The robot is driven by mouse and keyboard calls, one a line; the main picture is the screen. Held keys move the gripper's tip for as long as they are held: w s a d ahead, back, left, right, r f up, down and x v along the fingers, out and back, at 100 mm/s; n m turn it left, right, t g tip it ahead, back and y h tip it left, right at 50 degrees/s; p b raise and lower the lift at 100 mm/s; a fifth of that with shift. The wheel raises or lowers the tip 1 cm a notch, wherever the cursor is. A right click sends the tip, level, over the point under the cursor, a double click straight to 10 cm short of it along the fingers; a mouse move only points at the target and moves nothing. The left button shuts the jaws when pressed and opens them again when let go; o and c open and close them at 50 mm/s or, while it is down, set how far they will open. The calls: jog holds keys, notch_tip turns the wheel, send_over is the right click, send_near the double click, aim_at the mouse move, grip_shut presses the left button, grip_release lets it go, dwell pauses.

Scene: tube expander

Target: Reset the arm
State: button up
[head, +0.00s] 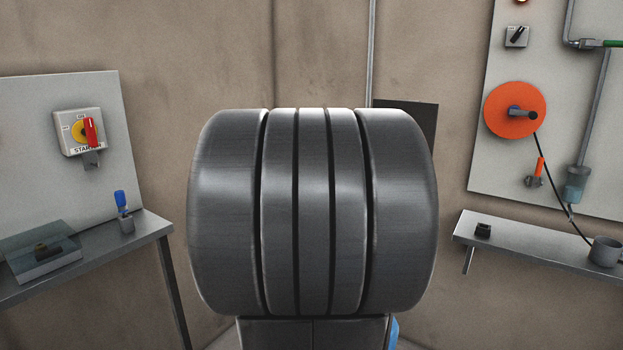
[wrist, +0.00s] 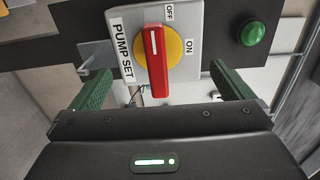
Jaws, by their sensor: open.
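My gripper (wrist: 162,82) shows in the wrist view with its two green-padded fingers spread wide apart. Nothing is held between them. A switch labelled PUMP SET (wrist: 196,15) is in front of the gripper, between the lines of the fingers. It has a red handle (wrist: 155,62) on a yellow disc (wrist: 174,50). OFF and ON are printed at its upper right and right. The handle stands nearly upright in the picture, and I cannot tell which mark it is set to. The gripper does not show in the head view.
A green button (wrist: 253,32) is right of the switch. In the head view, a START switch (head: 80,132) and shelf (head: 85,262) are left. An orange disc (head: 515,109) and shelf (head: 530,240) with a grey cup (head: 605,252) are right. A large dark cylindrical body blocks the middle.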

jog(key=x, duration=0.5)
jog(key=shift+w+d+f, duration=0.1)
jog(key=shift+f, duration=0.05)
jog(key=shift+m, duration=1.2)
jog(key=m, duration=0.8)
jog(key=shift+m, duration=0.3)
jog(key=m, duration=0.4)
jog(key=n, duration=0.3)
jog(key=shift+n, duration=0.3)
jog(key=n, duration=0.3)
jog(key=shift+n, duration=0.3)
jog(key=m, duration=1.3)
jog(key=shift+m, duration=0.4)
